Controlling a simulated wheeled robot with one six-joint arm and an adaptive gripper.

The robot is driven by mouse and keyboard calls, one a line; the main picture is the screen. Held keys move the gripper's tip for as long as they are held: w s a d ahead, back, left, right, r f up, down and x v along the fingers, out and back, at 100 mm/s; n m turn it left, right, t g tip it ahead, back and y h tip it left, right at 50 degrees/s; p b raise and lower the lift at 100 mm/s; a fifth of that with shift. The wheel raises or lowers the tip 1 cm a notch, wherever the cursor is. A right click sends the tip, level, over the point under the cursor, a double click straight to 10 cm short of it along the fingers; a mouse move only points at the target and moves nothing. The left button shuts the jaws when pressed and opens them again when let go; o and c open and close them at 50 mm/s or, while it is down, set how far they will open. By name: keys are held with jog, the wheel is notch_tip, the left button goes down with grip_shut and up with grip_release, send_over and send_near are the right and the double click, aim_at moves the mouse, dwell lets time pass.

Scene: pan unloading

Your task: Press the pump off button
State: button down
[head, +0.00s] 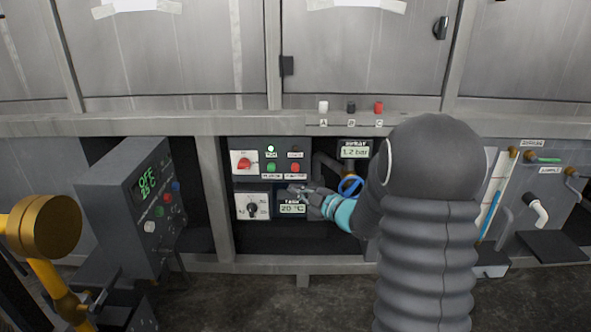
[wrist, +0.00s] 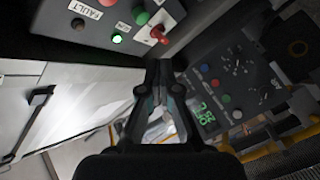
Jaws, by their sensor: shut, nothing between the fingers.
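The pump panel (head: 258,180) sits in the middle recess, with a green button (head: 271,168) and a red button (head: 295,168) side by side; their labels are too small to read surely. A lit green lamp (head: 271,149) is above the green button, and a dark fault lamp (head: 294,154) above the red one. My gripper (head: 297,190) is shut and empty, just below the red button; contact cannot be told. In the wrist view my gripper (wrist: 160,64) points past the panel, with the green button (wrist: 141,18) beyond it and the red button (wrist: 107,2) cut by the top edge.
A red rotary switch (head: 243,161) is left of the buttons. A black knob (head: 252,208) and a 20 °C display (head: 292,208) are below. A blue valve wheel (head: 350,186) is close to my gripper's right. A control box (head: 140,205) reading OFF stands left.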

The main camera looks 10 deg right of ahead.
jog(key=shift+w+d+p, duration=0.3)
jog(key=shift+w+d, duration=0.05)
jog(key=shift+w, duration=1)
jog(key=shift+w+d+p, duration=0.25)
jog(key=shift+w+d, duration=0.1)
jog(key=shift+w, duration=0.95)
jog(key=shift+w+d+p, duration=0.3)
jog(key=shift+w+d, duration=0.05)
jog(key=shift+w, duration=1)
jog(key=shift+w, duration=0.2)
jog(key=shift+w+d, duration=0.1)
jog(key=shift+w, duration=0.1)
jog(key=shift+w+d, duration=0.15)
jog(key=shift+w, duration=0.35)
jog(key=shift+s, duration=0.1)
jog(key=shift+s+a+b, duration=0.25)
jog(key=shift+s+b, duration=0.35)
jog(key=shift+s, duration=0.2)
jog(key=shift+s+a+b, duration=0.2)
jog(key=shift+s+b, duration=0.1)
jog(key=shift+s, duration=0.5)
jog(key=shift+s+a+b, duration=0.25)
jog(key=shift+s+b, duration=0.05)
jog(key=shift+s, duration=0.55)
jog(key=shift+s+a+b, duration=0.2)
jog(key=shift+s+b, duration=0.1)
jog(key=shift+s, duration=0.5)
